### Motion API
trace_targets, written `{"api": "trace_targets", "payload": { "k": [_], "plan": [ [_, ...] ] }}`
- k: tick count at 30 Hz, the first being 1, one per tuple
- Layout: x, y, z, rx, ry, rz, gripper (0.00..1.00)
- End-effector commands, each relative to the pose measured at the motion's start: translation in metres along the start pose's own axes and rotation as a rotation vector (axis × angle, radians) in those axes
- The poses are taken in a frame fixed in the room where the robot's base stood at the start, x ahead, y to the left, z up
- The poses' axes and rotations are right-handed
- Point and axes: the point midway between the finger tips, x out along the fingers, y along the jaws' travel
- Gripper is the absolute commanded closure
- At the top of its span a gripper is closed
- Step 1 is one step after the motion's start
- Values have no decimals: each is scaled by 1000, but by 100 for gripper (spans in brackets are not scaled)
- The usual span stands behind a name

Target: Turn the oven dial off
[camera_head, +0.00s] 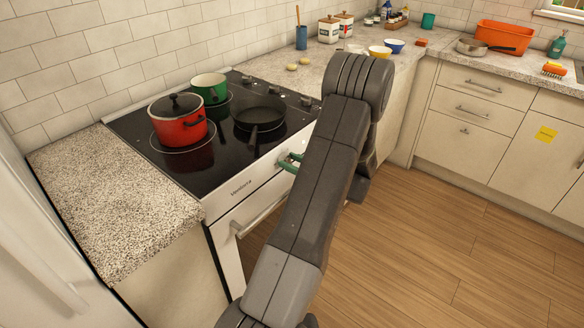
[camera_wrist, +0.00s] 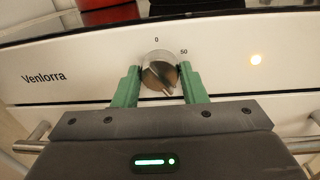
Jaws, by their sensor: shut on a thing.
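The oven dial (camera_wrist: 160,70) is a round silver knob on the white front panel, in the middle of the wrist view. The marks 0 and 50 show above it. Its pointer looks turned to the lower right, away from the 0. My gripper (camera_wrist: 160,82) has its green fingers on both sides of the dial and is shut on it. In the head view my gripper (camera_head: 291,162) is at the oven's front panel, partly behind my arm, and the dial cannot be made out there.
The oven handle (camera_head: 262,214) runs below the panel. On the black cooktop (camera_head: 215,165) stand a red pot (camera_head: 180,125), a green pot (camera_head: 209,90) and a dark pan (camera_head: 260,115). A granite counter (camera_head: 115,205) lies to the left. The floor at right is clear.

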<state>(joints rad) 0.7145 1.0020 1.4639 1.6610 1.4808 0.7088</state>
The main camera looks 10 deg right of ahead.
Motion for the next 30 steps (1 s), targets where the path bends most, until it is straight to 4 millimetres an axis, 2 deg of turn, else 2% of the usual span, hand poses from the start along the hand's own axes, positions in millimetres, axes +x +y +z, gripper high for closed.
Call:
{"api": "trace_targets", "payload": {
  "k": [3, 30],
  "plan": [
    [0, 0, -6, -108, 6, -2, 85],
    [0, 3, -7, -963, 63, -16, 85]
  ]
}}
